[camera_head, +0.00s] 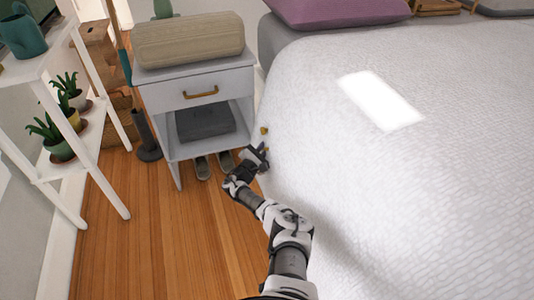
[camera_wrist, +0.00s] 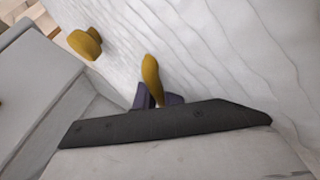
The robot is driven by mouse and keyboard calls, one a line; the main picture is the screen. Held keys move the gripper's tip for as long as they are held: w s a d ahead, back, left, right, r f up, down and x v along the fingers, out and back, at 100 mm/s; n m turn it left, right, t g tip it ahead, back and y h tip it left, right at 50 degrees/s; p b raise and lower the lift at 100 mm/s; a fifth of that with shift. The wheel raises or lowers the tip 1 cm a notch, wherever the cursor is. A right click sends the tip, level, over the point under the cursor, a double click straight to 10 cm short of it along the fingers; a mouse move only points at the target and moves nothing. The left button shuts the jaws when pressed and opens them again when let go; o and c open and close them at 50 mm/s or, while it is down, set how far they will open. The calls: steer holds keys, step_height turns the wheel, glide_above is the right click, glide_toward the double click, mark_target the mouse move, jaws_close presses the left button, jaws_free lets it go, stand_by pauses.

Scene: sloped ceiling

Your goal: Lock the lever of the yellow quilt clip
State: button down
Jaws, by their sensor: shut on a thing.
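My gripper (camera_head: 256,158) is at the near-left side of the bed, against the hanging quilt. In the wrist view its dark fingertips (camera_wrist: 157,98) are closed around the lower end of an elongated yellow piece (camera_wrist: 151,76), which looks like the lever of the yellow quilt clip. Its lower part is hidden by the fingers. A rounded yellow piece (camera_wrist: 84,43) sits on the quilt, apart from the fingers, up and to the left. It also shows in the head view (camera_head: 264,130), just above my gripper. I cannot tell whether the two yellow pieces are joined.
The white quilt (camera_head: 400,190) covers the bed at right. A grey nightstand (camera_head: 200,75) with a drawer stands close left of my gripper, shoes (camera_head: 203,167) under it. A white plant shelf (camera_head: 95,80) is at far left. The wooden floor (camera_head: 160,230) is clear.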

steer(key=shift+w+r+m+t+h+b, duration=0.2)
steer(key=shift+r+m+t+h+b, duration=0.25)
steer(key=shift+m+b, duration=0.4)
steer(key=c, duration=1.5)
jaws_free()
steer(key=shift+s+a+f, duration=0.1)
steer(key=p+v, duration=0.4)
steer(key=v, duration=0.9)
steer(key=shift+s+a, duration=0.25)
